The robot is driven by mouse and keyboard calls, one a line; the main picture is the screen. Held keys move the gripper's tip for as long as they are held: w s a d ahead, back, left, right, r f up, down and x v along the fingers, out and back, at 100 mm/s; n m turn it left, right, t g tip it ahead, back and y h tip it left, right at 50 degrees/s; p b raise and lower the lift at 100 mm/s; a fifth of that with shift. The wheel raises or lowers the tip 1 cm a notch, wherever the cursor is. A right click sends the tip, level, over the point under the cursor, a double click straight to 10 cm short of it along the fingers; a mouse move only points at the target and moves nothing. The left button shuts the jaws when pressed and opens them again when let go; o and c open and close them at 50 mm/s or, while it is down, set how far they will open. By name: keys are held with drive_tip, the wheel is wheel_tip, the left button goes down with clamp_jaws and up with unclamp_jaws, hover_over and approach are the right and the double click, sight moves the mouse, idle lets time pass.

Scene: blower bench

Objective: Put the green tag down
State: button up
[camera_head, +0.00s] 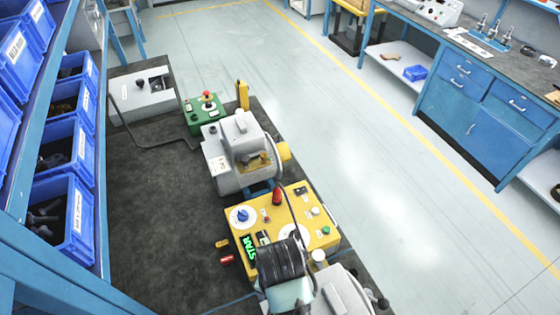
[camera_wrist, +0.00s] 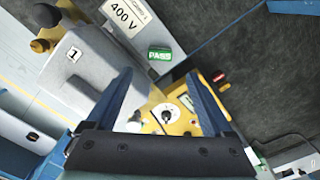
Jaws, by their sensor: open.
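The green tag (camera_wrist: 160,53), marked PASS, lies flat by the edge of a grey blower housing (camera_wrist: 85,70) in the wrist view. I cannot tell exactly which surface it rests on. My gripper (camera_wrist: 158,76) is open, with its two blue fingers spread apart. The tag shows in the gap past the fingertips, apart from both fingers.
A yellow control panel (camera_head: 270,222) stands on the dark bench (camera_head: 150,230). A red tag (camera_head: 227,259) and a yellow tag (camera_head: 222,243) lie left of it. A grey blower (camera_head: 230,175) and a green box (camera_head: 203,110) stand behind. Blue bins (camera_head: 68,240) line the left; bench between is clear.

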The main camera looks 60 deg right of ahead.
drive_tip(key=shift+r, duration=1.65)
drive_tip(key=w+d+r+n+t+h, duration=0.2)
drive_tip(key=w+r+n+t+h, duration=0.45)
drive_tip(key=w+r, duration=1.15)
drive_tip(key=w+a+r+n+t+y, duration=0.1)
drive_tip(key=w+a+r+t, duration=0.25)
drive_tip(key=r, duration=0.35)
drive_tip(key=w+a+r+n+t+y, duration=0.15)
drive_tip(key=w+r+t, duration=0.25)
drive_tip(key=r, duration=0.4)
drive_tip(key=s+a+r+n+t, duration=0.1)
drive_tip(key=a+r+t, duration=0.25)
drive_tip(key=r, duration=0.45)
drive_tip(key=a+r+n+t, duration=0.2)
drive_tip(key=a+r+t, duration=0.15)
drive_tip(key=r, duration=0.35)
drive_tip(key=s+a+r+n+t+y, duration=0.1)
drive_tip(key=s+a+r+t+y, duration=0.1)
drive_tip(key=r, duration=0.6)
drive_tip(key=s+a+r+n+t+y, duration=0.2)
drive_tip(key=s+a+r+t, duration=0.2)
drive_tip(key=s+a+r, duration=0.2)
wheel_tip(320, 180, up, 2)
drive_tip(key=shift+s, duration=0.95)
